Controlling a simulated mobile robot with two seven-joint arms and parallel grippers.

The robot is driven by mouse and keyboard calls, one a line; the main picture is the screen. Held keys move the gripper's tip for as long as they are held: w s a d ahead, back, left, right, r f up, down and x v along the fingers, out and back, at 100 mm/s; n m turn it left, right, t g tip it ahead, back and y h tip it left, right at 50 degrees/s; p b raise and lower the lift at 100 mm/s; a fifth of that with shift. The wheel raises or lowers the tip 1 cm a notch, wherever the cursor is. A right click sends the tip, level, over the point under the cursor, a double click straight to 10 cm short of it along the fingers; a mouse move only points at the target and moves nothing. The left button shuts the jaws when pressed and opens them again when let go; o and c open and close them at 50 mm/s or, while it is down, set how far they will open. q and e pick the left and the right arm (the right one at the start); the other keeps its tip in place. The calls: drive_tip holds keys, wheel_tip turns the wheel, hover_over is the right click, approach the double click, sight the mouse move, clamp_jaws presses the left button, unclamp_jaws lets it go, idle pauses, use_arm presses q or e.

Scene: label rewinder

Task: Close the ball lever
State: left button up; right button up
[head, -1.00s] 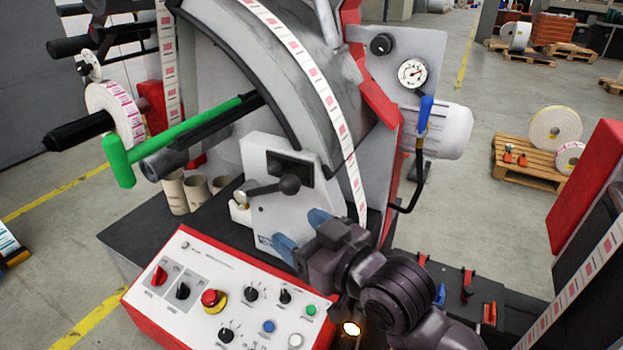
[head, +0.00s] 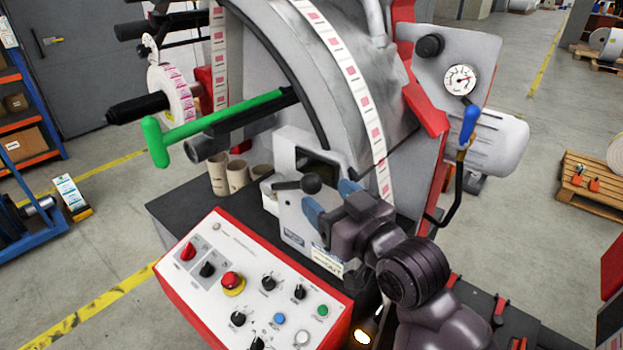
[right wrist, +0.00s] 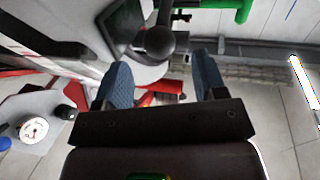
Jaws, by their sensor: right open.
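The ball lever (head: 311,183) is a dark ball on a short arm at the front of the pale grey housing (head: 293,221) on the rewinder. Its arm points left from the ball in the head view. My right gripper (head: 330,198) is open, with two blue fingers just right of and below the ball. In the right wrist view the ball (right wrist: 160,42) shows beyond the gap between the open fingers (right wrist: 160,72). No contact with the ball is clear. My left gripper is in neither view.
The control panel (head: 246,265) with knobs and a red button lies in front of the housing. A long green handle (head: 215,120) is at the left. A blue-tipped crank (head: 469,125) stands to the right. The label web (head: 352,72) runs down close behind my gripper.

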sight(313, 192)
drive_tip(key=shift+p+x, duration=0.35)
drive_tip(key=shift+x, duration=2.45)
clamp_jaws()
drive_tip(key=shift+s+d+f+t+b, duration=0.1)
drive_tip(key=shift+f+t+b, duration=0.1)
drive_tip(key=shift+f+b, duration=0.3)
drive_tip(key=shift+s+d+f+t+b, duration=0.1)
drive_tip(key=shift+f+t+b, duration=0.15)
drive_tip(key=shift+b, duration=0.45)
wheel_tip(313, 192, down, 6)
drive_tip(key=m+t+y+b, duration=0.2)
drive_tip(key=t+b, duration=0.3)
drive_tip(key=b, duration=0.5)
drive_tip(key=shift+s+d+m, duration=0.35)
drive_tip(key=shift+m, duration=0.05)
